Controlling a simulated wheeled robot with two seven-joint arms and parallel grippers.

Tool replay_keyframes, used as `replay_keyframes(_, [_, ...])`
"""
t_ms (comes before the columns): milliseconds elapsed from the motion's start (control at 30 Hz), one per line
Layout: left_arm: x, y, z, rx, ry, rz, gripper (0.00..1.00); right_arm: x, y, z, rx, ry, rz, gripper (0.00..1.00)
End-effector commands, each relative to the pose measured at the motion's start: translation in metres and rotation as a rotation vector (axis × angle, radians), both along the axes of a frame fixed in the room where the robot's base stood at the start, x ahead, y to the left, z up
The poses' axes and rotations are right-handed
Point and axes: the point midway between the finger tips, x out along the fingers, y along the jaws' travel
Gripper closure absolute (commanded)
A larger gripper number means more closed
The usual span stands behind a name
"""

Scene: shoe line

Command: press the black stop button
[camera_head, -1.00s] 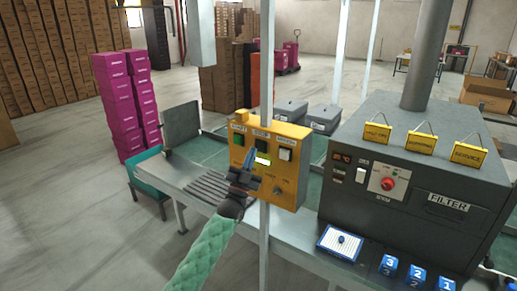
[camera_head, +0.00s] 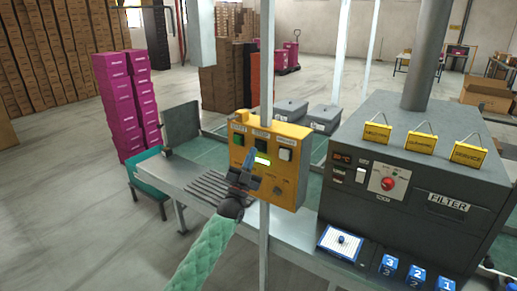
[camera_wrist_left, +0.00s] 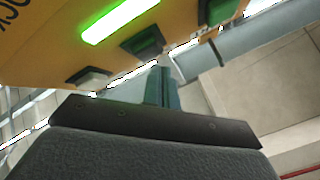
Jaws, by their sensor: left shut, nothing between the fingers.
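The yellow control box (camera_head: 290,193) stands on a post at the table's edge. Its top row holds a green button (camera_head: 239,139), a dark middle button (camera_head: 261,146) under a label that seems to read STOP, and a white button (camera_head: 285,154). My left gripper (camera_head: 249,158) is shut and empty, in front of the box, its tips appearing just below and left of the middle button. In the left wrist view the shut fingers (camera_wrist_left: 163,88) point toward the box, with the dark middle button (camera_wrist_left: 145,42) beyond them. I cannot tell whether they touch the box. My right gripper is out of view.
A dark filter machine (camera_head: 420,185) stands to the right. A white-and-blue tray (camera_head: 340,243) and blue numbered blocks (camera_head: 416,277) lie at the front. Magenta boxes (camera_head: 127,105) are stacked at the left.

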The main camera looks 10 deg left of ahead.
Motion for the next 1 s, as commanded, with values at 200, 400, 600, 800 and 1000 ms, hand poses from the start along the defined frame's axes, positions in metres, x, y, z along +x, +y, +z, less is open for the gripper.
replay_keyframes(200, [0.003,-0.001,0.0,-0.001,0.0,0.001,1.0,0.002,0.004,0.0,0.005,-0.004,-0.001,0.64])
replay_keyframes(400, [0.008,-0.003,0.0,-0.001,0.0,0.0,1.0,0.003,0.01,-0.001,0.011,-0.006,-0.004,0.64])
replay_keyframes(600, [0.008,-0.003,0.001,-0.001,0.0,-0.001,1.0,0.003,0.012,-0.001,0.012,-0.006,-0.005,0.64])
replay_keyframes(800, [0.008,-0.003,0.0,0.0,0.0,0.0,1.0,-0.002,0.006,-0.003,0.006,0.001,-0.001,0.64])
replay_keyframes(1000, [0.01,-0.003,0.0,0.0,0.0,0.0,1.0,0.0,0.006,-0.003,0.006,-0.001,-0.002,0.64])
